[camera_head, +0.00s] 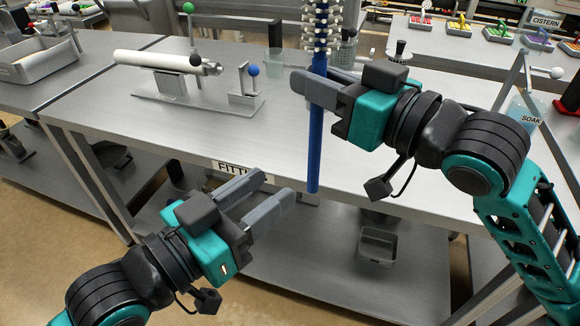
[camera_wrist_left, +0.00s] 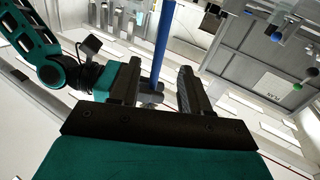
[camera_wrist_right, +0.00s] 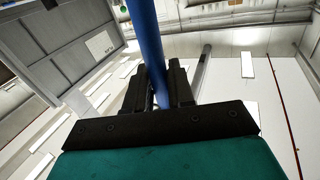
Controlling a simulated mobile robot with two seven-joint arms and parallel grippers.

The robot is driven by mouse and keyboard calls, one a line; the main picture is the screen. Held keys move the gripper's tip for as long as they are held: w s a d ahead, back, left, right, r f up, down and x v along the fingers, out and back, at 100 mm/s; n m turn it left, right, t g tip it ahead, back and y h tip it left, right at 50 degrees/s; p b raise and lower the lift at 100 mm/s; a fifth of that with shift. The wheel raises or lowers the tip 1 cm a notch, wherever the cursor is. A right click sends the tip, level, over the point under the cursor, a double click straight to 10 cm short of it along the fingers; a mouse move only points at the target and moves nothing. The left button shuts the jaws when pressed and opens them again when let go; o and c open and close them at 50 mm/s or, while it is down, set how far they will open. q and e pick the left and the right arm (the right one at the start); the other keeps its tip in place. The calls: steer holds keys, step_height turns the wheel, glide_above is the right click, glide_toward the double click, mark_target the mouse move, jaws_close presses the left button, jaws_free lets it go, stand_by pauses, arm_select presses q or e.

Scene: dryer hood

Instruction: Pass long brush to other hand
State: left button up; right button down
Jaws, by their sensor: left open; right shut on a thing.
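The long brush has a blue handle (camera_head: 316,130) and white bristles (camera_head: 321,25) at its top. It stands roughly upright in the head view. My right gripper (camera_head: 312,88) is shut on the blue handle below the bristles. The handle also shows between the fingers in the right wrist view (camera_wrist_right: 148,45). My left gripper (camera_head: 278,188) is open and empty, lower and to the left of the handle's bottom end. In the left wrist view the handle (camera_wrist_left: 162,45) appears beyond the open fingers (camera_wrist_left: 160,85), apart from them as far as I can tell.
A steel table (camera_head: 130,125) lies behind the grippers, its front edge close to the left gripper. A small metal tray (camera_head: 378,245) sits on the lower shelf.

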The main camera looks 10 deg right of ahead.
mark_target(311, 158)
arm_select(q)
steer(key=x, duration=1)
steer(key=shift+w+d, duration=0.2)
steer(key=shift+d, duration=0.05)
jaws_close()
arm_select(e)
steer(key=c, duration=0.9)
jaws_free()
